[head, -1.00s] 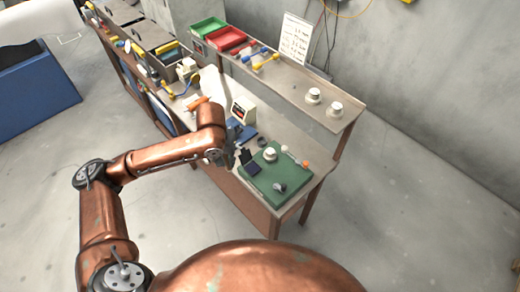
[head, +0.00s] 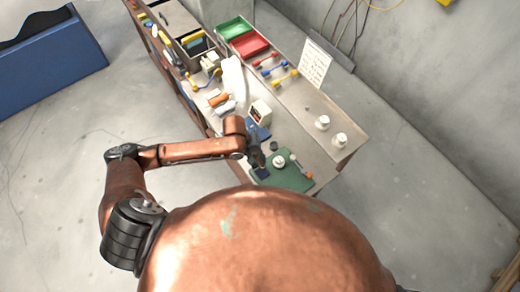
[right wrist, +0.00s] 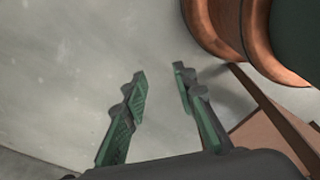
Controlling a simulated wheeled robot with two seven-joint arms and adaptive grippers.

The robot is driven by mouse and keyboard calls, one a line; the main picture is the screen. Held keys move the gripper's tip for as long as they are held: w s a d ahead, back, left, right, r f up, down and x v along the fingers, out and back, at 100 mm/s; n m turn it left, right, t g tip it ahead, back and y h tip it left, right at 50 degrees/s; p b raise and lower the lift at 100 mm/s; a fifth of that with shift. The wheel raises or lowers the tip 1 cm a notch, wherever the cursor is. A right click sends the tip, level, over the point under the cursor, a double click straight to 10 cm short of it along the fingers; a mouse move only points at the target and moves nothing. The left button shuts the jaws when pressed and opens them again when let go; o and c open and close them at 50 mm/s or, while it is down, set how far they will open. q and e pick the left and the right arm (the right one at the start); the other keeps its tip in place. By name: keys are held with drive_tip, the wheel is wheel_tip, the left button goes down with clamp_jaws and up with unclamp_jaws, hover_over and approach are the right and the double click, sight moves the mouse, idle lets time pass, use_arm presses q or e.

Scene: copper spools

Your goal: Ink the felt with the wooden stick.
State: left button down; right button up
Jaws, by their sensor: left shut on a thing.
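My left gripper (head: 256,158) is over the left edge of a green mat (head: 294,181) in the head view. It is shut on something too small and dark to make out. A small dark blue pad (head: 262,173) lies on the mat just below the gripper; I cannot tell whether it is the felt. I cannot pick out the wooden stick for certain. A white round piece (head: 279,161) and a pale-handled tool with an orange end (head: 300,168) are on the mat. My right gripper (right wrist: 160,90) is open and empty above the grey floor.
A small white box-shaped device (head: 260,112) stands behind the mat. Red (head: 249,44) and green (head: 234,27) trays are at the far end of the bench.

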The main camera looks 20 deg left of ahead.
use_arm(q)
drive_tip(key=shift+f, duration=0.1)
drive_tip(key=shift+f+b, duration=0.2)
drive_tip(key=shift+b, duration=0.15)
drive_tip(key=shift+s+f+b, duration=0.1)
drive_tip(key=shift+f+b, duration=0.5)
drive_tip(key=shift+b, duration=0.05)
wheel_tip(320, 180, down, 4)
drive_tip(key=b, duration=0.4)
drive_tip(key=shift+a+r+b, duration=0.1)
drive_tip(key=shift+r+b, duration=0.15)
drive_tip(key=shift+b, duration=0.1)
drive_tip(key=shift+f+b, duration=0.35)
drive_tip(key=shift+b, duration=0.2)
drive_tip(key=shift+f, duration=0.3)
